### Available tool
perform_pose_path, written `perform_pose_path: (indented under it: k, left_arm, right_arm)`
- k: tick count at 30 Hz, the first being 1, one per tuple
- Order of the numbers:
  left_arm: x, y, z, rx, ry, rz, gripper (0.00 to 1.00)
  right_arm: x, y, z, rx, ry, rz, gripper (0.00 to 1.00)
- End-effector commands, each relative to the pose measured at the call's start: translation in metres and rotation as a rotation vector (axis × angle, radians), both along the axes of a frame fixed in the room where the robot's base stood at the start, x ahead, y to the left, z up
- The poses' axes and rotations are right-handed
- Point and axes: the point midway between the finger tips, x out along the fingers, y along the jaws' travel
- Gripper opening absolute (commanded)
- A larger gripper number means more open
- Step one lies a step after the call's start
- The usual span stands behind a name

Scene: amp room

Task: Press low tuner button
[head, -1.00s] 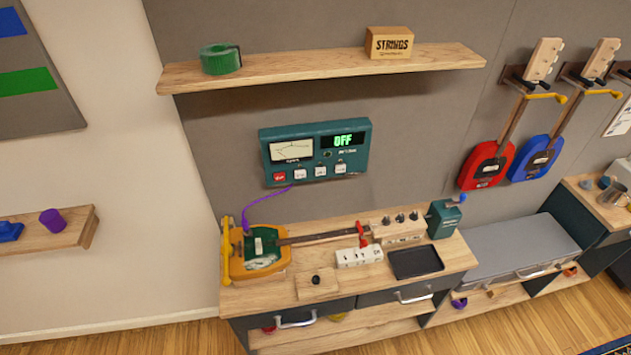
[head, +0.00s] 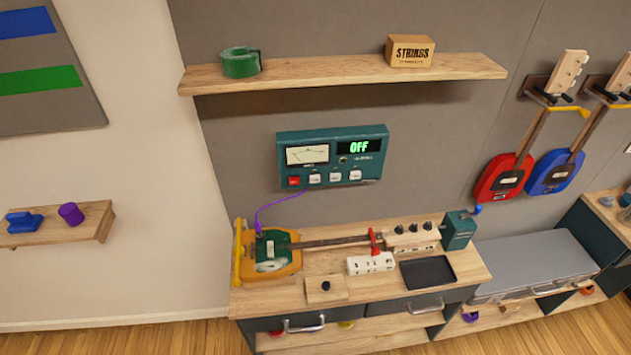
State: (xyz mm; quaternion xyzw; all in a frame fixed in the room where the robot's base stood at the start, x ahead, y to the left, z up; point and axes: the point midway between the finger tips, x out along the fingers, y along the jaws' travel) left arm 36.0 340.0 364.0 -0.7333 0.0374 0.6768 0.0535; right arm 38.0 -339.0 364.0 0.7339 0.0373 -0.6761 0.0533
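A teal tuner box (head: 332,158) is fixed to the grey wall above the workbench. It has a needle meter at left and a green display reading OFF at right. Along its lower edge are a red button (head: 294,182) and several white buttons (head: 335,177). Their labels are too small to read, so I cannot tell which is the low button. A purple cable (head: 270,208) runs from the tuner to an orange and green guitar (head: 270,254) lying on the bench. Neither of my grippers shows in the head view.
The wooden workbench (head: 250,302) below holds a white block (head: 371,263), a black tray (head: 428,272) and a teal box (head: 458,230). A wooden shelf (head: 330,74) juts out above the tuner. Red (head: 503,176) and blue (head: 554,172) guitars hang at right. The tuner's front is clear.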

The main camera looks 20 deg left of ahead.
Motion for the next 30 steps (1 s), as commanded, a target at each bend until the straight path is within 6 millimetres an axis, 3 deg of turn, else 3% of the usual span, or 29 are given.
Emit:
perform_pose_path:
  k: [5,30]
  left_arm:
    - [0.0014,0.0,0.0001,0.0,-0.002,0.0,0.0]
    - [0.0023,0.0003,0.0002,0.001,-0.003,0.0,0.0]
  right_arm:
    - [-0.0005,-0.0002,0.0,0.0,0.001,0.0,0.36]
    - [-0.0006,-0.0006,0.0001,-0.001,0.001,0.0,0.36]
